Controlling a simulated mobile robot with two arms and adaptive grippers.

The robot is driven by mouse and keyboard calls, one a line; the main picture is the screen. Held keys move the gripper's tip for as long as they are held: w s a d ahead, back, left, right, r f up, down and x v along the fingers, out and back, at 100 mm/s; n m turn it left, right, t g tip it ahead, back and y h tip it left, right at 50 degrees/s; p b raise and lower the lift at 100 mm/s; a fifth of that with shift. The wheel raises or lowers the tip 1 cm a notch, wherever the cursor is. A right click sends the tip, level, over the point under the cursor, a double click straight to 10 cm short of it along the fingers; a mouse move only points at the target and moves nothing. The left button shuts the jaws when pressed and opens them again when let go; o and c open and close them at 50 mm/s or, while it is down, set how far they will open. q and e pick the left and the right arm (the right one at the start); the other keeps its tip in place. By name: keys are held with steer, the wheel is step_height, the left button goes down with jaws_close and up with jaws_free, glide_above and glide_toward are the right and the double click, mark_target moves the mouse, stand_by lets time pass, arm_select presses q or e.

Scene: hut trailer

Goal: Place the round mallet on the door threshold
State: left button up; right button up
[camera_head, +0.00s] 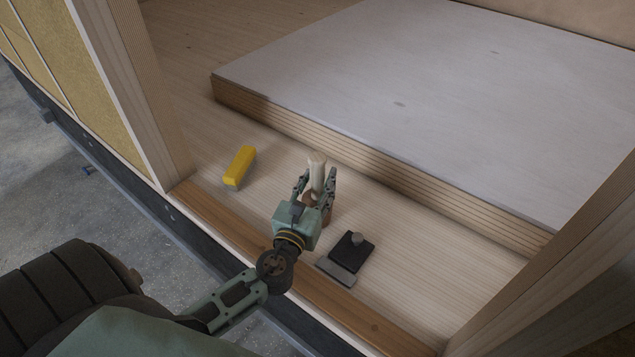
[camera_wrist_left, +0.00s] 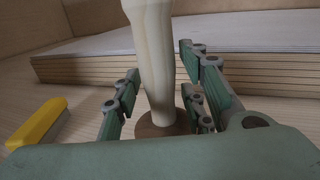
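The round mallet stands on its brown head, with its pale wooden handle (camera_head: 317,171) pointing up. In the left wrist view the handle (camera_wrist_left: 157,65) rises upright from the round brown head (camera_wrist_left: 160,129). My left gripper (camera_head: 316,182) is open, with its fingers on either side of the handle. Gaps show between the fingers (camera_wrist_left: 160,85) and the handle in the left wrist view. The mallet stands on the light wooden floor inside the doorway. The door threshold (camera_head: 222,225) is the darker brown wood strip beneath my left arm. My right gripper is not in view.
A yellow block-like tool (camera_head: 241,165) lies left of the mallet. A black tool with a knob and grey metal edge (camera_head: 350,252) lies to its right, near the threshold. A raised grey-topped platform (camera_head: 420,100) is behind. Door posts (camera_head: 135,90) stand on both sides.

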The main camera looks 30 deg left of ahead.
arm_select(q)
steer(key=shift+r, duration=0.15)
steer(key=shift+s, duration=0.25)
steer(key=b+v, duration=0.4)
steer(key=v, duration=0.7)
steer(key=shift+s, duration=0.25)
steer(key=shift+d, duration=0.15)
steer(key=shift+c, duration=0.4)
